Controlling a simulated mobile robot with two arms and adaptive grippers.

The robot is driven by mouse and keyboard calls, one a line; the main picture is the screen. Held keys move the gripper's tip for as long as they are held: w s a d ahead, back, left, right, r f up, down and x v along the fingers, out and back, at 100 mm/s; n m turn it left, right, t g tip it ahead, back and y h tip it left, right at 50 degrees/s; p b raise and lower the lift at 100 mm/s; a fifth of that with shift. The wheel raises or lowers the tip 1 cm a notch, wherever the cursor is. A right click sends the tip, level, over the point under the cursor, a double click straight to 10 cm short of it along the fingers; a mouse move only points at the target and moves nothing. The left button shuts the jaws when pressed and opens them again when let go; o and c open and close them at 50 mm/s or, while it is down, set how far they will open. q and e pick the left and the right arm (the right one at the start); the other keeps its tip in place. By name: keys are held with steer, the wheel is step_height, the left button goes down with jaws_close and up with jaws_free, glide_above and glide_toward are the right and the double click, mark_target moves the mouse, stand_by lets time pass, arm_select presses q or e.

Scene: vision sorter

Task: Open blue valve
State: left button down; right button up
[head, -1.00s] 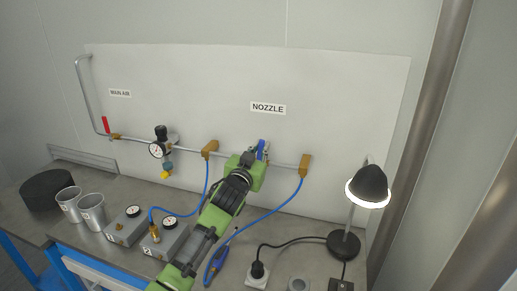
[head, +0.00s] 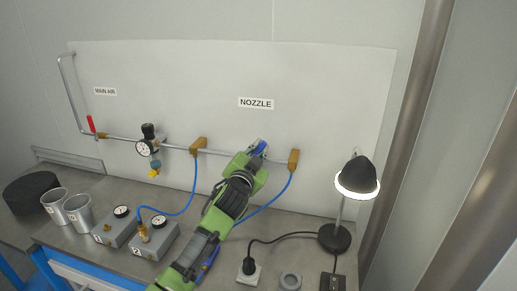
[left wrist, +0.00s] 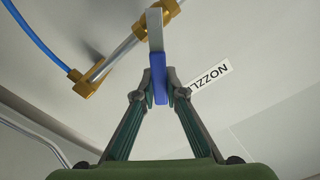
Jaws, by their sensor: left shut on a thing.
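The blue valve handle (head: 259,147) is on the pipe below the NOZZLE label, tilted up to the right in the head view. My left gripper (head: 254,156) is at the handle, its arm reaching up from the bottom. In the left wrist view the gripper (left wrist: 158,88) is shut on the blue sleeve (left wrist: 158,72) of the handle, one finger on each side. The handle's bare metal part (left wrist: 155,28) runs up to the brass valve body (left wrist: 168,10). The gripper hides much of the valve in the head view. My right gripper is not seen.
A red valve handle (head: 91,124) and a pressure gauge (head: 143,148) are on the pipe to the left. Brass blocks (head: 293,160) carry blue hoses. Cups, two gauge boxes and a lit lamp (head: 357,178) stand on the bench.

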arm_select(q)
steer(key=shift+f, duration=0.1)
steer(key=c, duration=2)
jaws_free()
steer(key=shift+c, duration=0.2)
steer(key=v, duration=1.2)
